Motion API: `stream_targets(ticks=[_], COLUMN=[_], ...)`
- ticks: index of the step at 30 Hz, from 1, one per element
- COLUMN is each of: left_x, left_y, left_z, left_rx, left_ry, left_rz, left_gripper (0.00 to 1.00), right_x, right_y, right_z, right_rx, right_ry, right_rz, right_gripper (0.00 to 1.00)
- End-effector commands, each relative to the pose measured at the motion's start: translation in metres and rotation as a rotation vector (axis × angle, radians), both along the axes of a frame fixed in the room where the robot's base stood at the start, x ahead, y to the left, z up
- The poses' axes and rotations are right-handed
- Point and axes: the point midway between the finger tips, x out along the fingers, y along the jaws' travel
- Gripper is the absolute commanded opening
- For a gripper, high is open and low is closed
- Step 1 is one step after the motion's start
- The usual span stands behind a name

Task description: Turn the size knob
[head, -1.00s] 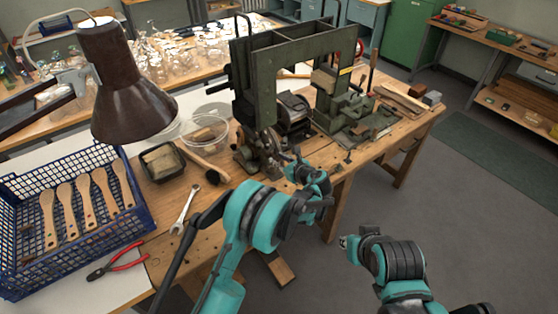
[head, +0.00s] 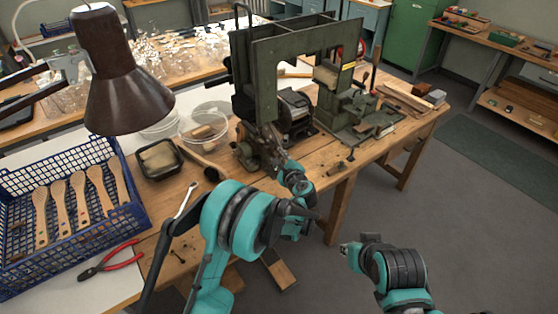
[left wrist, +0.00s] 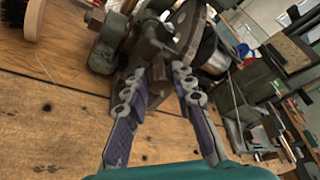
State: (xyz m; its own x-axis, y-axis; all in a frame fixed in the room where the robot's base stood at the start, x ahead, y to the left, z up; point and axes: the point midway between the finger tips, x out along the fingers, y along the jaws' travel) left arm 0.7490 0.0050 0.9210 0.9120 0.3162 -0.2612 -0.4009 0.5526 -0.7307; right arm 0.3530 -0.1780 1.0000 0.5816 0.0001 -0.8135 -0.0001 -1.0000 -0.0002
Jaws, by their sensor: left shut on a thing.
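The green tufting machine (head: 265,85) stands on the wooden bench, with its small grey mechanism (head: 252,148) low at the front left. My left gripper (head: 274,158) reaches this mechanism. In the left wrist view my left gripper (left wrist: 157,74) has its two fingers on either side of a small dark metal part, which I take for the size knob (left wrist: 158,82). The gripper is shut on it. The knob is mostly hidden by the fingers and hard to make out. My right gripper (head: 347,248) hangs low over the floor, away from the bench; its fingers are too small to read.
A blue basket (head: 132,218) with wooden brush handles (head: 60,205) stands at the left. Red pliers (head: 112,260), a wrench (head: 187,198) and a black tray (head: 160,159) lie nearby. A brown lamp (head: 122,85) hangs over the left. The floor at right is clear.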

Motion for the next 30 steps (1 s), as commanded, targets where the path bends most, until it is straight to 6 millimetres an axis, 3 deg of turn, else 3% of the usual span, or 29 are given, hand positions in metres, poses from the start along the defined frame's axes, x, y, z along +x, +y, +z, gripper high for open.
stream_targets(ticks=[22,23,24,25,30], left_x=[-0.0004,-0.0004,-0.0004,-0.0004,-0.0004], left_y=[0.0011,0.0011,0.0011,0.0011,0.0008], left_z=[-0.0007,-0.0007,-0.0007,-0.0007,-0.0007], left_rx=[-0.077,-0.077,-0.077,-0.077,-0.076], left_ry=[-0.055,-0.055,-0.055,-0.055,-0.055], left_rz=[0.002,0.002,0.002,0.002,0.001], left_gripper=[0.00,0.30,0.41,0.46,0.46], right_x=[0.0001,0.0000,0.0000,0.0000,0.0000], right_y=[0.0000,0.0000,0.0000,0.0000,0.0000], right_z=[-0.0078,-0.0079,-0.0079,-0.0079,-0.0079], right_rx=[0.000,0.000,0.000,0.000,0.000], right_ry=[0.000,0.000,0.000,0.000,0.000], right_rz=[0.000,0.000,0.000,0.000,0.000], right_gripper=[0.00,0.00,0.00,0.00,0.00])
